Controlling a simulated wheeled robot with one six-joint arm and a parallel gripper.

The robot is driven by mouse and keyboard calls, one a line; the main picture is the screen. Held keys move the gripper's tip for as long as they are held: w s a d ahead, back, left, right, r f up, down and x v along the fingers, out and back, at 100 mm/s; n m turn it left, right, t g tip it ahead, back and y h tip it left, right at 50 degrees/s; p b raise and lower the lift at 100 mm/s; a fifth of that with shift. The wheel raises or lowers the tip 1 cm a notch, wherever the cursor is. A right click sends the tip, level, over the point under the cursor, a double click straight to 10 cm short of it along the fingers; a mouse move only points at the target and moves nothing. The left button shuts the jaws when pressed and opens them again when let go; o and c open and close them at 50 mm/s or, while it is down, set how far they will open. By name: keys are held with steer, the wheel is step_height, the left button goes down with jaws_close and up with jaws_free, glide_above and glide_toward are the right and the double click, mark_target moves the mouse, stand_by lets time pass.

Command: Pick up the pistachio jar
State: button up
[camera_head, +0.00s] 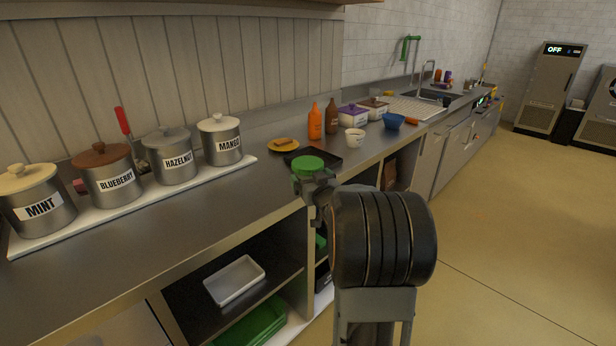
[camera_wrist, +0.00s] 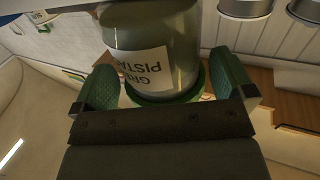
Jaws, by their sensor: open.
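The pistachio jar (camera_wrist: 185,35) has a silvery body, a green lid and a pale label whose visible letters include "PISTA". It appears upside down in the wrist view, between the two green finger pads of my gripper (camera_wrist: 165,82). My gripper is open, with a gap showing between the jar and the right-hand pad. In the head view a green lid (camera_head: 308,163) shows at the counter's front edge, just beyond my gripper (camera_head: 316,187). My gripper and arm hide most of the jar's body there.
Jars labelled mint (camera_head: 42,208), blueberry (camera_head: 117,182), hazelnut (camera_head: 178,162) and mango (camera_head: 229,146) stand on a white strip at left. A black tray (camera_head: 326,156), orange bottle (camera_head: 315,124) and white cup (camera_head: 355,140) are beyond. The counter's front left (camera_head: 200,215) is clear.

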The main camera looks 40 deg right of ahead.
steer(key=shift+x, duration=0.85)
steer(key=shift+r, duration=0.1)
steer(key=c, duration=1)
